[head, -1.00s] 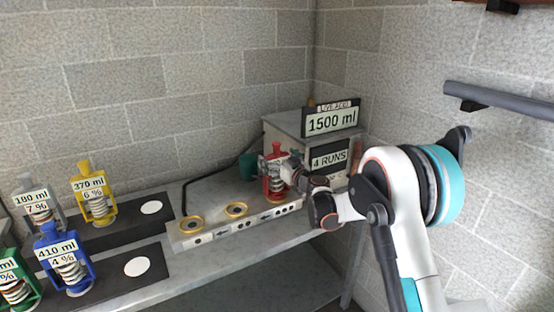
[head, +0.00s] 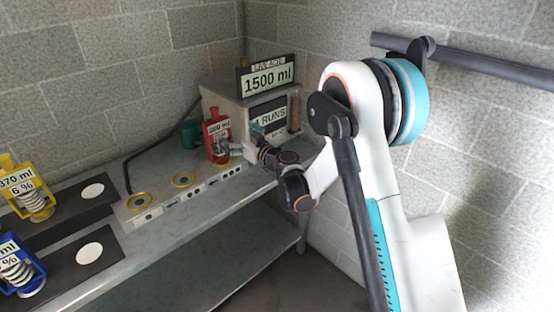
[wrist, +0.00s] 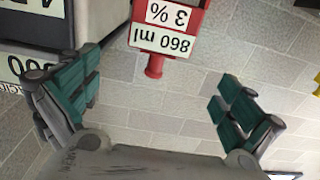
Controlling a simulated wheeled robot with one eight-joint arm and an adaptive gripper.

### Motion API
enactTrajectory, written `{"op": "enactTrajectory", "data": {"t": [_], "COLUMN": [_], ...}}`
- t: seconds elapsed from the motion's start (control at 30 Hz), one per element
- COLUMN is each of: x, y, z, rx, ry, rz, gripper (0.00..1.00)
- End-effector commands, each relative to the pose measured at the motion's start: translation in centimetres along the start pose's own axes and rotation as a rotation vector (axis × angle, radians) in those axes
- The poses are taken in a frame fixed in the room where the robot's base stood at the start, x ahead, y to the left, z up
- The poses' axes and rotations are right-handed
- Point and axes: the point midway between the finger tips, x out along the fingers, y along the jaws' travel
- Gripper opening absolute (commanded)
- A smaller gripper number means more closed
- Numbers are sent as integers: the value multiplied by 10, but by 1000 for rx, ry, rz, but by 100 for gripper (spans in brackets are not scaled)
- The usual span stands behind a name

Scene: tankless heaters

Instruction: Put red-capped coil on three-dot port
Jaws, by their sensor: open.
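The red-capped coil (head: 216,142), in a red frame, stands upright at the right end of the pale port block, where the third port is; its base hides that port. In the wrist view the red coil (wrist: 166,42) appears upside down, with a label reading 860 ml, 3 %. The port block (head: 160,207) has two empty gold-ringed ports, left (head: 139,201) and middle (head: 183,179); the dot marks on its front are small. My gripper (head: 237,147) is open just right of the coil. In the wrist view my gripper (wrist: 153,78) shows its teal fingers spread, apart from the coil.
A grey box (head: 225,95) with a 1500 ml sign (head: 268,78) stands behind the coil. A green cup-like object (head: 190,133) is left of it. Yellow (head: 36,203) and blue (head: 18,272) coils stand on dark mats at left, beside bare white discs (head: 92,191).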

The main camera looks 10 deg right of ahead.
Motion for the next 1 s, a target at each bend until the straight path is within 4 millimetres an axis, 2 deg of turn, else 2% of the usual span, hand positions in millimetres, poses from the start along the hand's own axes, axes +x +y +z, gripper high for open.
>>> {"op": "enactTrajectory", "data": {"t": [0.07, 0.17, 0.27, 0.37, 0.5, 0.6, 0.7, 0.83, 1.0], "x": [0, -4, -14, -34, -73, -106, -142, -193, -262], "y": [0, 5, 18, 36, 62, 76, 86, 92, 84], "z": [-1, -13, -42, -82, -133, -159, -176, -187, -183], "rx": [0, -1, -6, -12, -14, -8, 3, 24, 64], "ry": [1, 10, 32, 54, 57, 35, -6, -86, -226], "rz": [1, 22, 83, 179, 333, 436, 532, 639, 740], "gripper": [100, 100, 100, 100, 100, 100, 100, 100, 100]}}
